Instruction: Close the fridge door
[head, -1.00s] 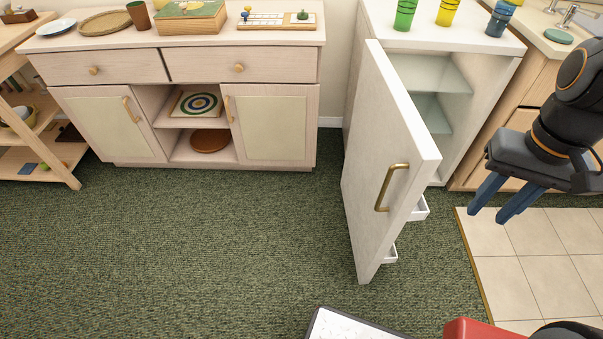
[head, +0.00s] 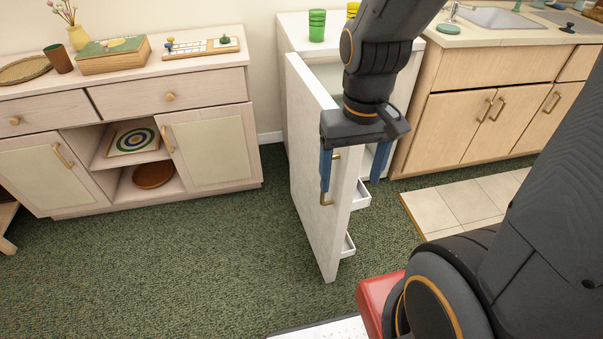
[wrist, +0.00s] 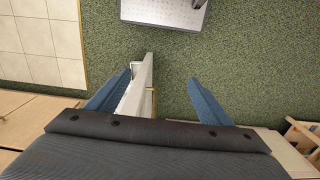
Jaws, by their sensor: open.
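The white fridge (head: 292,30) stands against the back wall with its door (head: 315,200) swung wide open towards me. The brass handle (head: 325,199) on the door's outer face is partly hidden by a finger. My gripper (head: 353,185) is open and points down at the door's free edge. One blue finger shows on the handle side, the other on the inner side. In the wrist view the door (wrist: 141,88) lies between the open fingers of my gripper (wrist: 160,80), close to the left finger. I cannot tell whether that finger touches it. My arm hides part of the fridge interior.
Door shelves (head: 349,244) stick out from the door's inner side. A green cup (head: 317,25) and a yellow cup (head: 352,9) stand on the fridge. A sideboard (head: 215,152) is left, a sink cabinet (head: 440,125) right. Carpet (head: 190,270) left of the door is clear.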

